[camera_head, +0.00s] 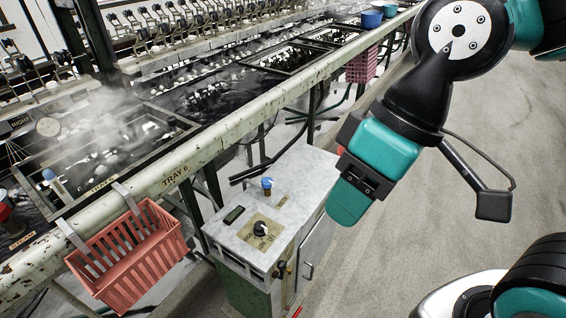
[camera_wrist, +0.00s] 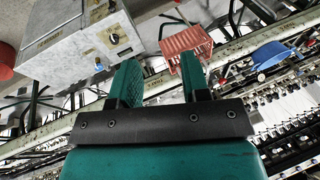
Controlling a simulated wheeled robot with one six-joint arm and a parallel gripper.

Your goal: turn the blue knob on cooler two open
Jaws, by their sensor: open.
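A blue knob (camera_head: 267,184) stands on top of a grey metal cabinet (camera_head: 235,213), near its far edge. No label reading cooler two is legible on the cabinet. In the wrist view a small blue knob (camera_wrist: 98,64) shows at the edge of the cabinet (camera_wrist: 62,52), left of my fingers. Which way the knob is turned is too small to tell. My gripper (camera_head: 349,197) is open and empty, to the right of the cabinet and apart from it. Its two teal fingers (camera_wrist: 160,72) show in the wrist view with a clear gap between them.
A black dial (camera_head: 261,228) on a plate marked LOW sits on the cabinet top. A red basket (camera_head: 135,255) hangs on the rail (camera_head: 205,152) to its left. Steaming basins (camera_head: 110,150) lie behind the rail. A blue-topped fitting (camera_head: 48,175) stands there. Floor at right is clear.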

